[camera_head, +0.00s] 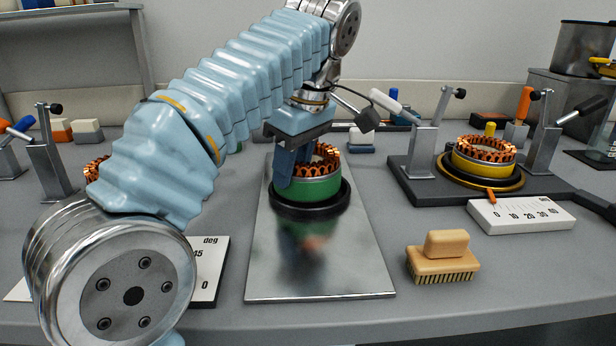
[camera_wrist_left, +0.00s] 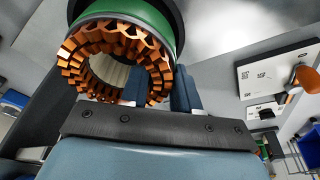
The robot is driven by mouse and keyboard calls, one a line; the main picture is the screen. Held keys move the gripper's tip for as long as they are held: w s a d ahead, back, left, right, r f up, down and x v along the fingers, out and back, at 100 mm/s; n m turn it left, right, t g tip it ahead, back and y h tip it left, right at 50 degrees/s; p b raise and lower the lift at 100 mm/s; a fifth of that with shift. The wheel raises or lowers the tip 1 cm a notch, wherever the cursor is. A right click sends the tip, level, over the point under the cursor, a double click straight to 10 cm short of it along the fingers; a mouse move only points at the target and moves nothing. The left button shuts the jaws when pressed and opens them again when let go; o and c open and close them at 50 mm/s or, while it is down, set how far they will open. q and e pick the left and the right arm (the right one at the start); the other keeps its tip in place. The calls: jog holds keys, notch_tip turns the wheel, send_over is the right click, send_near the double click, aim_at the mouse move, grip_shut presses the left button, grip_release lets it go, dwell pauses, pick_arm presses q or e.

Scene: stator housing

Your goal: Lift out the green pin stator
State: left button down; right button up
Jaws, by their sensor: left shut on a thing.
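The green stator (camera_head: 309,187), a green ring with copper windings on top, is upright in a black ring (camera_head: 312,208) over the shiny metal plate (camera_head: 330,270) at the middle of the table. My left gripper (camera_head: 287,166) reaches down from above at its left side and is shut on the stator's wall. In the left wrist view the stator (camera_wrist_left: 160,28) fills the upper left, and my left gripper's blue fingers (camera_wrist_left: 158,90) are at its rim, one seemingly inside the bore. Whether the stator's bottom touches the black ring is hidden. My right gripper is not in view.
A yellow stator (camera_head: 484,163) sits in a black fixture (camera_head: 425,190) with upright clamps at right. A degree scale (camera_head: 520,215) and a wooden brush (camera_head: 443,258) lie right of the plate. Another copper-wound part (camera_head: 95,168) is mostly hidden behind my left arm.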

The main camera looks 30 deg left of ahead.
pick_arm(q)
jog(key=shift+r+p, duration=2.4)
jog(key=shift+r, duration=0.65)
jog(key=shift+s, duration=0.1)
